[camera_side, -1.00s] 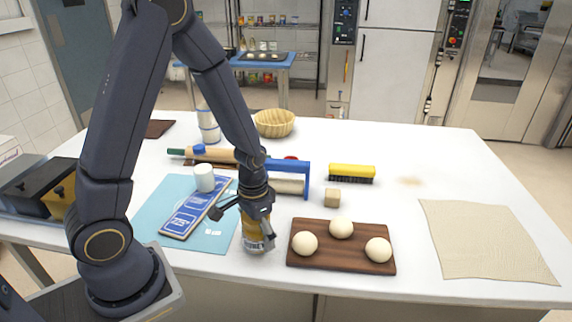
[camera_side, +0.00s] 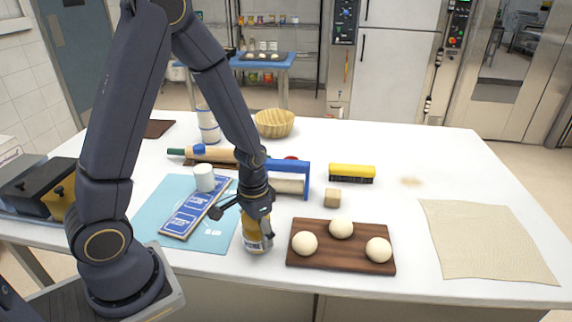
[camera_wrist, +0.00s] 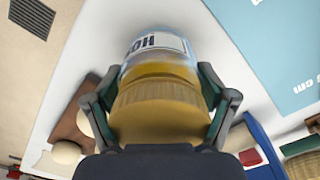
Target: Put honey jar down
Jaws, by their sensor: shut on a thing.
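The honey jar (camera_side: 252,238) is amber with a pale label, near the front edge of the white table, between the blue mat and the dark wooden board. It looks slightly tilted in the side view. My gripper (camera_side: 257,213) is shut on it from above. In the wrist view the jar (camera_wrist: 155,65) fills the middle, with its ribbed golden lid toward me and part of its label showing. The fingers of my gripper (camera_wrist: 160,100) press on both sides of it. I cannot tell whether the jar's base touches the table.
The wooden board (camera_side: 340,264) with dough balls lies just right of the jar. The blue mat (camera_side: 158,228) with a blue sign (camera_side: 190,215) and white cup (camera_side: 204,178) lies left.

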